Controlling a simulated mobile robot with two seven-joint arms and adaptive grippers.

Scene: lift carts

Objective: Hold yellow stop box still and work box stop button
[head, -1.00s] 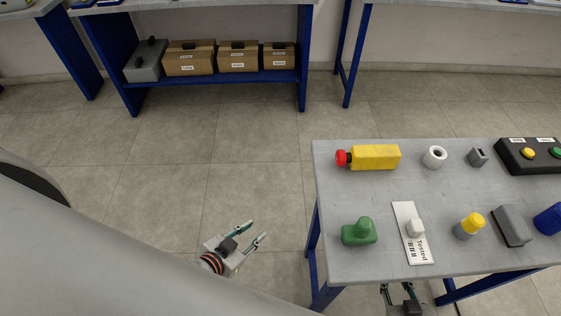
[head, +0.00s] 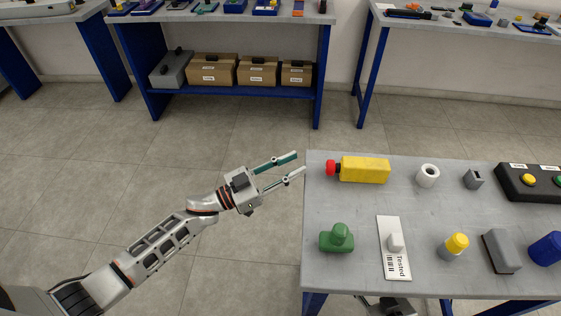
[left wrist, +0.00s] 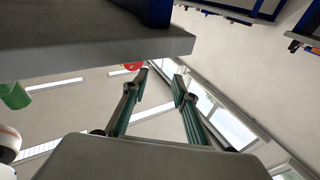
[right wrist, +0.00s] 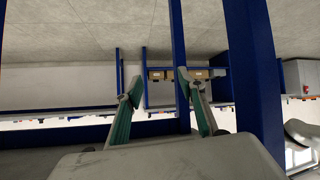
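The yellow stop box (head: 364,170) lies on the grey table (head: 350,208) near its back left corner. Its red stop button (head: 331,168) sticks out from its left end, and part of the red button shows past the table edge in the left wrist view (left wrist: 133,66). My left gripper (head: 292,164) is open and empty, just off the table's left edge, with its fingers pointing toward the button. My right gripper is below the table's front edge, mostly hidden in the head view; in the right wrist view (right wrist: 157,88) it is open and empty.
The table edge lies between my right gripper and the tabletop. Open floor lies left.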

